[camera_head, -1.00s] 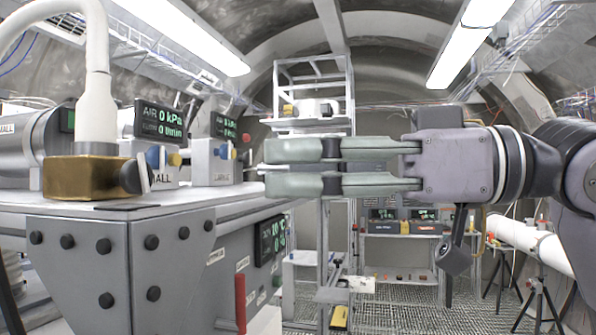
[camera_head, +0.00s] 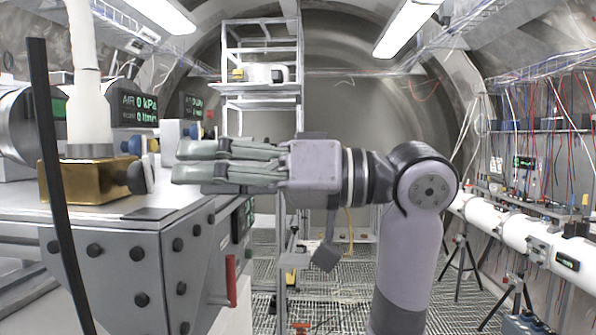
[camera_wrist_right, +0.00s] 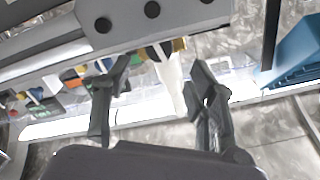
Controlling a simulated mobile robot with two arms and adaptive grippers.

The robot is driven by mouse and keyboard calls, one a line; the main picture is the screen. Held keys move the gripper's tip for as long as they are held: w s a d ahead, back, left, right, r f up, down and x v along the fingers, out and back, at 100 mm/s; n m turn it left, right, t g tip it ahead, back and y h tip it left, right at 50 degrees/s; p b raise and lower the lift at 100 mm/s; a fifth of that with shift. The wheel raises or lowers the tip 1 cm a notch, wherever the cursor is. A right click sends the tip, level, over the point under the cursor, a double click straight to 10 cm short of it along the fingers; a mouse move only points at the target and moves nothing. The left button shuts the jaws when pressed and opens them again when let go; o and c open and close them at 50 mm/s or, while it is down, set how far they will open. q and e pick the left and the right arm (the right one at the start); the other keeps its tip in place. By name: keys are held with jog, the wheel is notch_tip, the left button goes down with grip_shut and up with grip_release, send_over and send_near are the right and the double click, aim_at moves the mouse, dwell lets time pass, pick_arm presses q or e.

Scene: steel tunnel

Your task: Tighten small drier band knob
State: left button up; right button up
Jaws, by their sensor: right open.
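A brass-coloured block (camera_head: 88,180) sits on the bench top at the left, with a thick white hose rising from it. A dark knob (camera_head: 141,176) sticks out of the block's right side. My right gripper (camera_head: 178,162) comes in from the right, its fingertips level and pointing at the knob, with a small gap seeming to lie between them. In the right wrist view the two fingers (camera_wrist_right: 155,78) stand apart with nothing held. The brass block (camera_wrist_right: 163,50) and white hose (camera_wrist_right: 172,85) show beyond and between them. My left gripper is out of view.
The bench (camera_head: 150,222) has a bolted, angled metal front edge below the gripper. Displays (camera_head: 135,108) and blue knobs stand behind the block. A dark upright bar (camera_head: 55,190) crosses the left of the head view. A rack (camera_head: 260,90) stands behind; grating floor lies right.

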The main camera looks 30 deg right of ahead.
aim_at(146, 175)
jog(key=x, duration=0.6)
jog(key=shift+w+a, duration=0.1)
jog(key=shift+w, duration=0.2)
jog(key=shift+a+n, duration=0.35)
jog(key=shift+n, duration=0.85)
jog(key=shift+s+d+n+p, duration=0.1)
jog(key=shift+n+p, duration=0.1)
jog(key=shift+n, duration=0.35)
jog(key=shift+d+n+p, duration=0.1)
jog(key=shift+n+p, duration=0.05)
jog(key=shift+n, duration=0.4)
jog(key=shift+s+d+n, duration=0.1)
jog(key=shift+d+n, duration=0.25)
jog(key=shift+n, duration=0.25)
jog(key=b+v, duration=0.3)
jog(key=v, duration=1.4)
jog(key=shift+s+a, duration=0.1)
